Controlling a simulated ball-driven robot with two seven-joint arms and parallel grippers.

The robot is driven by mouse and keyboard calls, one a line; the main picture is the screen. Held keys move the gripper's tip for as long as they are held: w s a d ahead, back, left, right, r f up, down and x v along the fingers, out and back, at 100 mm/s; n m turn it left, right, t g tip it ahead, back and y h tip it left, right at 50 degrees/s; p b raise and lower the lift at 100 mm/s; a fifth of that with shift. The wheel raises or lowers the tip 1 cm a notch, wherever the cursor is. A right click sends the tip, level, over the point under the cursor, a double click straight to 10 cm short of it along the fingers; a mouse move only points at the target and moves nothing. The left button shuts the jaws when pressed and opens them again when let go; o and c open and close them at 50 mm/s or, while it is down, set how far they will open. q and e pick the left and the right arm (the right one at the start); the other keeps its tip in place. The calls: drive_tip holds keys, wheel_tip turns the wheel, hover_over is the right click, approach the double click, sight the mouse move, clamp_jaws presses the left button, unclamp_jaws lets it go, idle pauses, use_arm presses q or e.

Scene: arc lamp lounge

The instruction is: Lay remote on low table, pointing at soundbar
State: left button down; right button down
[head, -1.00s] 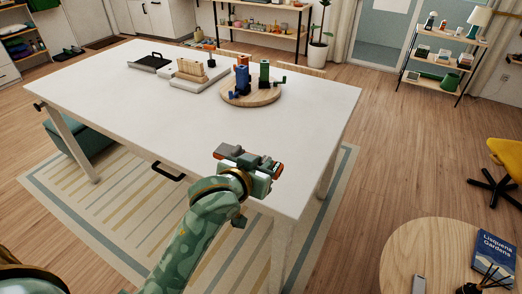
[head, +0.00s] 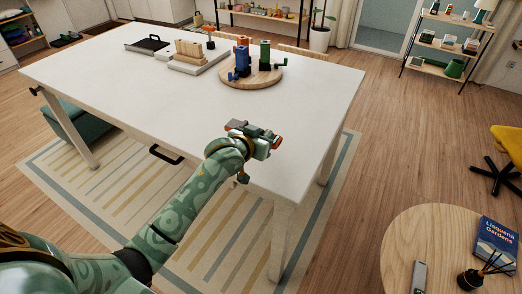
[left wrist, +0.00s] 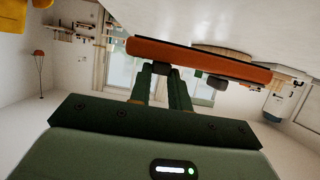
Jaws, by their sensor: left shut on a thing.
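My left gripper (head: 259,139) is shut on a long bar, which I take to be the remote (left wrist: 200,57). In the left wrist view the bar has orange sides and a dark face and lies across both fingertips. In the head view the gripper shows over the near right corner of the white table. The low table (head: 402,240) is round and wooden, at the lower right, well apart from the gripper. I cannot make out a soundbar for certain. My right gripper is not in view.
The round table bears a blue book (head: 494,245), a dark reed holder (head: 470,279) and a small grey device (head: 419,277); its left part is bare. The big white table (head: 180,105) carries a round board (head: 250,80). A yellow chair (head: 509,145) stands at right.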

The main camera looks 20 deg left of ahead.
use_arm(q)
drive_tip(key=w+f, duration=0.1)
drive_tip(key=f, duration=0.1)
drive_tip(key=w+a+f+b, duration=0.1)
drive_tip(key=shift+w+a+f, duration=0.1)
drive_tip(key=shift+a+f, duration=0.05)
drive_tip(key=shift+f, duration=0.2)
drive_tip(key=f, duration=0.2)
drive_tip(key=w+f+b, duration=0.1)
drive_tip(key=shift+a+f, duration=0.15)
drive_tip(key=shift+a, duration=0.15)
drive_tip(key=shift+f, duration=0.2)
drive_tip(key=shift+s, duration=0.1)
drive_tip(key=shift+f, duration=0.15)
drive_tip(key=c, duration=1.3)
unclamp_jaws()
